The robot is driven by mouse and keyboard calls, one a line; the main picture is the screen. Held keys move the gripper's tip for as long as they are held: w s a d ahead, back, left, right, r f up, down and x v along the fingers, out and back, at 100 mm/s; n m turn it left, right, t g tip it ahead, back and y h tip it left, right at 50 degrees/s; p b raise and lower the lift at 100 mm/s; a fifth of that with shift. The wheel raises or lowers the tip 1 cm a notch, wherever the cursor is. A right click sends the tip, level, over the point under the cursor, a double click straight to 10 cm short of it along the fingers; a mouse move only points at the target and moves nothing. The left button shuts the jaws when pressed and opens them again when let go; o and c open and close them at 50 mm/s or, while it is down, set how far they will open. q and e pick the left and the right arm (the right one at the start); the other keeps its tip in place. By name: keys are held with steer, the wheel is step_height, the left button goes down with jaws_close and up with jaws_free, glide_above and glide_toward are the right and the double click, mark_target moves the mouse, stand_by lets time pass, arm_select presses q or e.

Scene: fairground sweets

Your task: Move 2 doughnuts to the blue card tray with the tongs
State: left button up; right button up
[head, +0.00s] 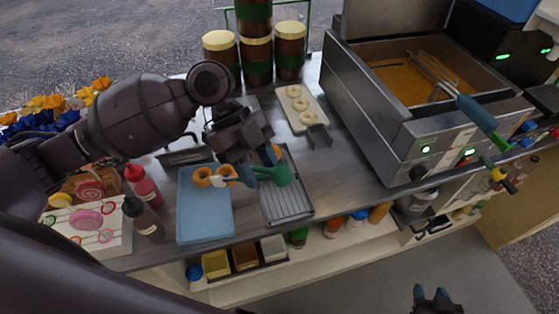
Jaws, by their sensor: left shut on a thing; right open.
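My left gripper (250,150) is shut on the teal-handled tongs (275,173), above the gap between the blue card tray and the rack. The tongs' pale tips reach left over the blue card tray (206,222). Two orange-brown doughnuts show at the tray's upper part: one doughnut (202,177) at the left, another doughnut (221,171) at the tongs' tips. I cannot tell whether the tips grip it or whether it touches the tray. Another doughnut (276,151) is partly hidden behind my gripper, by the wire rack (289,207). My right gripper (435,298) is open and empty at the bottom edge.
A fryer (385,140) stands at the right. A pale board with raw rings (309,119) lies behind the rack. Sauce bottles (143,187) and a lollipop stand (108,238) are left of the tray. Jars (289,52) stand at the back. Bins (245,256) sit below the counter front.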

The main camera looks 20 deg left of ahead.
arm_select(q)
steer(key=s+a+f+n+b, duration=0.1)
steer(key=s+a+f+b, duration=0.1)
steer(key=a+f, duration=0.2)
steer(key=shift+s+a+f+t, duration=0.35)
steer(key=shift+s+a+t, duration=0.05)
steer(key=shift+a, duration=0.35)
steer(key=shift+f+b, duration=0.35)
steer(key=shift+f, duration=0.35)
arm_select(e)
steer(key=f, duration=0.3)
steer(key=shift+s+f, duration=0.1)
steer(key=shift+s, duration=0.1)
arm_select(q)
steer(key=o, duration=0.4)
steer(key=shift+o, duration=0.9)
arm_select(e)
steer(key=shift+w+a+r, duration=0.15)
steer(key=shift+w+r, duration=0.3)
steer(key=shift+w, duration=0.15)
steer(key=shift+s+f, duration=0.1)
steer(key=shift+s, duration=0.05)
